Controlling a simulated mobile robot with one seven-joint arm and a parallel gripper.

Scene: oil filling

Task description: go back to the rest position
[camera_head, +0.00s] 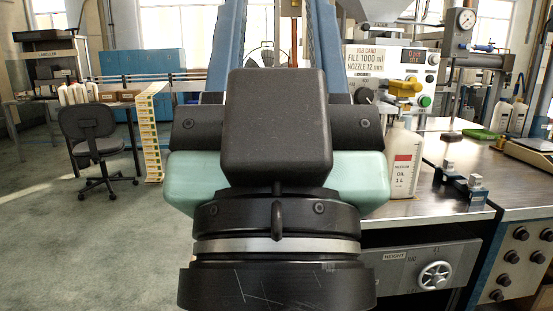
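My gripper (277,30) fills the middle of the view, pointing away from me. Its dark body, mint-green housing and two long blue fingers show. The fingers stand apart with a clear gap, and their tips run out of the top edge. I see only background between them, so the visible part of the gap is empty. The gripper housing hides part of the bench's left side.
Small metal fixtures (462,180) sit on the bench.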

